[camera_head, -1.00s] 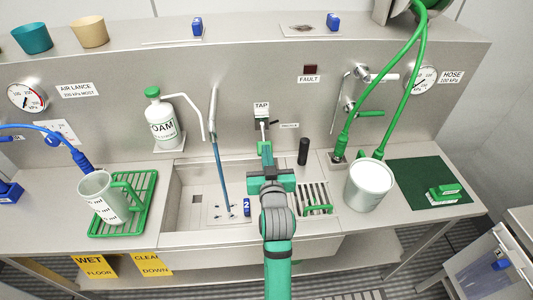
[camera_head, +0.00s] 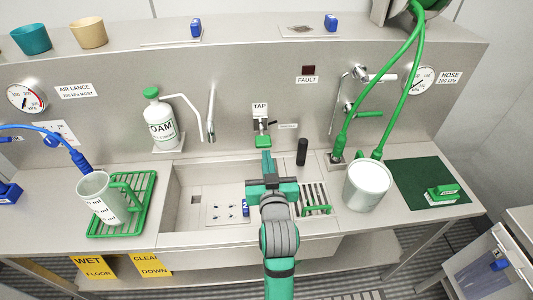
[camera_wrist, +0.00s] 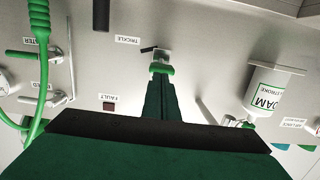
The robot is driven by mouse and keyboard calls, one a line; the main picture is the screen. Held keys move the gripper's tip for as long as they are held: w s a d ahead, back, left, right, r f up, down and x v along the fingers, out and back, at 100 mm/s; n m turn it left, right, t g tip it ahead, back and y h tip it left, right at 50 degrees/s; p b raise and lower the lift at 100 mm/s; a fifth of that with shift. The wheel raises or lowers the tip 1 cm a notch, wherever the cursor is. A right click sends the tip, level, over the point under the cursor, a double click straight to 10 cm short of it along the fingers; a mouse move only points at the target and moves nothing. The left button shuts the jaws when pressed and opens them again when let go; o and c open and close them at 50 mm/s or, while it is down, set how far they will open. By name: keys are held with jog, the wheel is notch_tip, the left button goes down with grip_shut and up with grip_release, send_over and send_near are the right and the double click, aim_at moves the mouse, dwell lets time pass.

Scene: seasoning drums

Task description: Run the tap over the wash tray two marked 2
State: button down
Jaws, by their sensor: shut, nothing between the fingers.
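The tap lever (camera_head: 263,141) has a green grip and sits below the TAP label on the back panel. It also shows in the wrist view (camera_wrist: 161,68). The grey spout (camera_head: 211,112) hangs over the left part of the sink, and no stream shows below it. The wash tray (camera_head: 222,213) is a pale plate with dark marks on the sink floor, beside a blue tag marked 2 (camera_head: 245,207). My gripper (camera_head: 266,155) is shut and empty, just in front of and below the green grip. In the wrist view, its tips (camera_wrist: 159,80) appear close to the grip; contact is unclear.
A foam bottle (camera_head: 160,122) stands left of the spout. A black cylinder (camera_head: 302,152) stands right of the lever. A drain grate (camera_head: 313,196), grey bucket (camera_head: 368,186) and green hoses (camera_head: 408,90) are to the right. A mug (camera_head: 101,198) sits on a green rack (camera_head: 147,206) at left.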

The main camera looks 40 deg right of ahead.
jog(key=s+a+f, duration=0.1)
jog(key=s+a, duration=0.3)
jog(key=s, duration=0.1)
dwell(0.4)
jog(key=shift+s, duration=0.1)
jog(key=shift+f, duration=0.1)
jog(key=a+f, duration=0.2)
jog(key=a, duration=0.1)
jog(key=a+f+n+y, duration=0.1)
jog(key=a+f, duration=0.2)
jog(key=s+a+f+y, duration=0.1)
jog(key=a+f, duration=0.1)
jog(key=a, duration=0.1)
jog(key=shift+s+a+f+n+t, duration=0.1)
jog(key=shift+a+f+n+t, duration=0.2)
jog(key=shift+f+t, duration=0.1)
jog(key=s+a+f+n+y, duration=0.2)
jog(key=s+a+f, duration=0.35)
jog(key=a, duration=0.45)
jog(key=s+a+f+n+y, duration=0.1)
jog(key=s+a+y, duration=0.2)
jog(key=s+a, duration=0.3)
jog(key=s+a+f+n+t+y, duration=0.1)
jog(key=s+a+f+n+y, duration=0.1)
jog(key=s+a, duration=0.5)
jog(key=shift+s+a+n+y, duration=0.15)
jog(key=shift+s+n+y, duration=0.2)
jog(key=shift+s, duration=1.45)
